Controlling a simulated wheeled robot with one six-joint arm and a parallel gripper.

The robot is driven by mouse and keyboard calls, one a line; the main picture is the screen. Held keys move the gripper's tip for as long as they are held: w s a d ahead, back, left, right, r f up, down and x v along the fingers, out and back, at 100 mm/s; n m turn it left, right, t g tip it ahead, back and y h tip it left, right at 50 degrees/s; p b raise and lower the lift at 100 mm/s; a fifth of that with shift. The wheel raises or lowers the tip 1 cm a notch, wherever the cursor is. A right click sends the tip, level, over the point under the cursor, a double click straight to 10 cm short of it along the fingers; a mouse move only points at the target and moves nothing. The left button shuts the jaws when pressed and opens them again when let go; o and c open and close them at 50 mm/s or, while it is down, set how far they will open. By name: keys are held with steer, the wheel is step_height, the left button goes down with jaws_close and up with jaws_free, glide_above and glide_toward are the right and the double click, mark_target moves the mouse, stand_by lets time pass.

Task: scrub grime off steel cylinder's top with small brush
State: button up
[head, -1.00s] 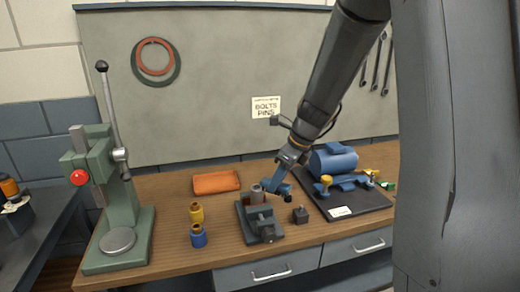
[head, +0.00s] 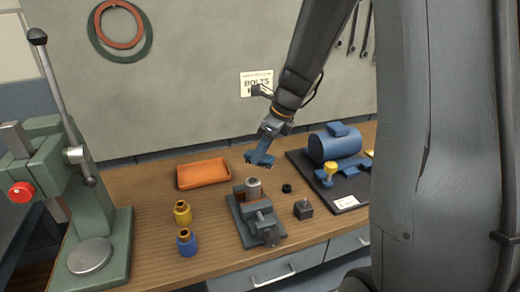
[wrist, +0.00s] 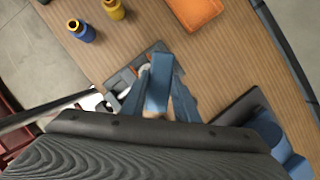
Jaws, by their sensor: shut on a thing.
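The steel cylinder (head: 253,190) stands upright in a dark grey vise (head: 256,222) on the wooden bench. Its top shows in the head view; I cannot tell how much grime is on it. My gripper (head: 261,160) is above and slightly right of the cylinder, apart from it. In the wrist view my gripper (wrist: 160,95) is shut on a blue piece (wrist: 159,88) between its two blue fingers, which I take for the small brush. Its bristles cannot be made out. The cylinder is mostly hidden behind the fingers there.
An orange tray (head: 204,174) lies behind the vise. A yellow bottle (head: 182,214) and a blue bottle (head: 187,243) stand left. A small black ring (head: 287,188) and dark block (head: 303,209) stand right. A green press (head: 95,215) rises at left.

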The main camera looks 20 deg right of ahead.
mark_target(260, 165)
step_height(260, 165, down, 6)
steer(key=b, duration=0.5)
steer(key=shift+b, duration=0.35)
steer(key=shift+a, duration=0.4)
steer(key=shift+c, duration=0.4)
steer(key=shift+a+b, duration=0.3)
steer(key=shift+a, duration=1.25)
steer(key=shift+a+f+b, duration=0.15)
steer(key=shift+b, duration=0.25)
steer(key=shift+s+d+r, duration=0.1)
steer(key=shift+d+r, duration=0.1)
steer(key=shift+d, duration=0.05)
steer(key=shift+d+r+p, duration=0.1)
steer(key=shift+d+p, duration=0.6)
steer(key=shift+d, duration=1.2)
step_height(260, 165, up, 3)
steer(key=shift+a+p, duration=0.1)
steer(key=shift+p, duration=1.1)
step_height(260, 165, up, 5)
steer(key=p, duration=0.5)
